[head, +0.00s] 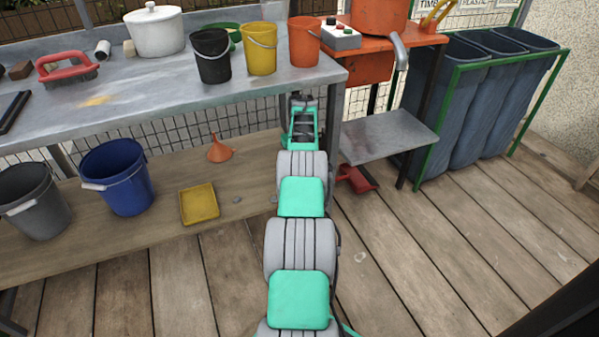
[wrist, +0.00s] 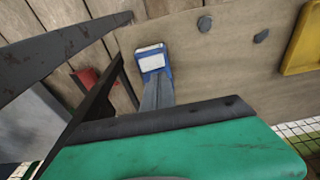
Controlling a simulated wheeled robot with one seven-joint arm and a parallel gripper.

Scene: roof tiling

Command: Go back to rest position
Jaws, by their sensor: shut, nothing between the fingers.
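My arm reaches forward in the head view, and its grey and teal links hide part of the lower wooden shelf. Its far end is beside the right end of the grey workbench (head: 150,95). In the wrist view my gripper (wrist: 153,60) shows as grey fingers with a blue and white tip beyond the green wrist body. The fingers are together and hold nothing. They point down over the wooden shelf (wrist: 185,75); I cannot tell the exact gap. The fingers are not clearly visible in the head view.
Black (head: 212,60), yellow (head: 262,50) and orange (head: 304,45) buckets stand on the bench near my arm. A blue bucket (head: 118,182), an orange funnel (head: 219,150) and a yellow tray (head: 199,204) are on the lower shelf. Blue bins (head: 455,120) stand right. Open decking lies front right.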

